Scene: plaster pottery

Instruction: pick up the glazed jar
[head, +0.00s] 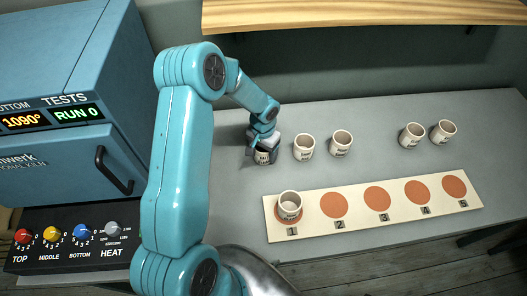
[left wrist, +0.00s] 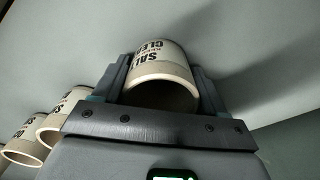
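A pale jar (head: 264,157) stands at the left end of the row on the grey table, partly hidden by my left gripper (head: 264,143). In the left wrist view the same jar (left wrist: 160,72) shows dark lettering, partly readable as "SAL" and "GL", and an open mouth towards the camera. The fingers of my left gripper (left wrist: 165,85) lie along both its sides with no clear gap. The jar appears to be still on the table. My right gripper is not in view.
Similar pale cups (head: 304,147) stand right of the jar, one pair (head: 341,143) close by, another farther right (head: 412,136). A board (head: 300,207) with numbered orange discs lies in front; one cup (head: 290,202) stands on disc 1. A blue kiln (head: 60,140) is at left, a wooden shelf (head: 370,12) above.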

